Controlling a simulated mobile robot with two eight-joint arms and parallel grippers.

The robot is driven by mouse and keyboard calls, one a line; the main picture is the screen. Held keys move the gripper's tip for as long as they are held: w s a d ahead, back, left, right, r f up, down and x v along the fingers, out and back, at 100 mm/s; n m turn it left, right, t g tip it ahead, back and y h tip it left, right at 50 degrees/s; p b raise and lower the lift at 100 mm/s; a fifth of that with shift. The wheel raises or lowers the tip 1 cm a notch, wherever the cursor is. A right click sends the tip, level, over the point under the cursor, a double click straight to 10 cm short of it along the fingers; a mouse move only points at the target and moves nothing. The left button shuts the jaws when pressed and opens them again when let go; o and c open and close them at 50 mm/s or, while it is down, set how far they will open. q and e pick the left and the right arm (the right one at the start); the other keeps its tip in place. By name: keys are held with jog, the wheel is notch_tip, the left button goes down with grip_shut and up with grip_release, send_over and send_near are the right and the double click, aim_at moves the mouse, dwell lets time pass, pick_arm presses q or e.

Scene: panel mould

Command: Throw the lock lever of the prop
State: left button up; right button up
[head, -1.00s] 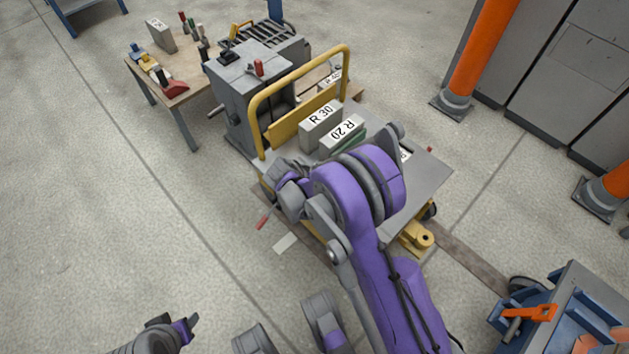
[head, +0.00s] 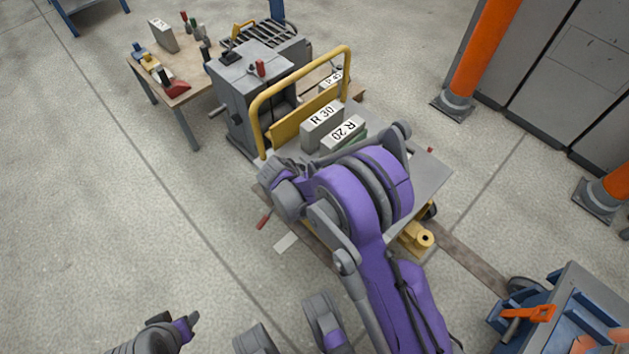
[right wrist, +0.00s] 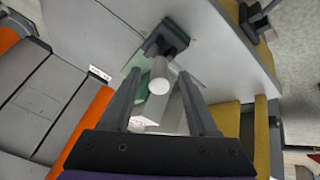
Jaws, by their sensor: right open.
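No part is clearly marked as the prop or its lock lever. In the right wrist view a pale round rod (right wrist: 159,76), seen nearly end-on, sticks out of a dark bracket (right wrist: 168,38) by a grey plate. My right gripper (right wrist: 160,82) is open, with its two fingers on either side of the rod. I cannot tell whether they touch it. In the head view my right arm hides this gripper. A thin red handle (head: 263,218) shows low beside the trolley. My left gripper (head: 187,326) is at the bottom left, away from everything; its jaws are unclear.
The trolley (head: 425,172) has a yellow rail (head: 349,75) and carries blocks marked R 30 (head: 321,128) and R 20 (head: 343,133). Behind are a grey machine (head: 235,75) and a wooden table (head: 182,98). Orange posts (head: 480,55) stand right. Floor at left is clear.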

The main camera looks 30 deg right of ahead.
pick_arm(q)
jog(key=shift+w+p+v, duration=0.2)
jog(key=shift+p+v, duration=0.65)
jog(key=shift+v, duration=0.15)
pick_arm(e)
jog(key=v, duration=0.7)
jog(key=shift+a+r, duration=0.1)
jog(key=shift+r, duration=0.1)
jog(key=s+a+r+n+t+y, duration=0.1)
jog(key=s+r+n+y, duration=0.4)
jog(key=s, duration=0.8)
jog(key=s+a+r+n+t+y, duration=0.1)
jog(key=s+a+r+n, duration=0.15)
jog(key=s+r, duration=0.7)
pick_arm(q)
notch_tip(320, 180, up, 26)
jog(key=w+t+p, duration=0.1)
jog(key=p, duration=2.1)
jog(key=shift+p, duration=0.3)
pick_arm(e)
notch_tip(320, 180, up, 23)
jog(key=s+t, duration=0.1)
jog(key=shift+d, duration=0.35)
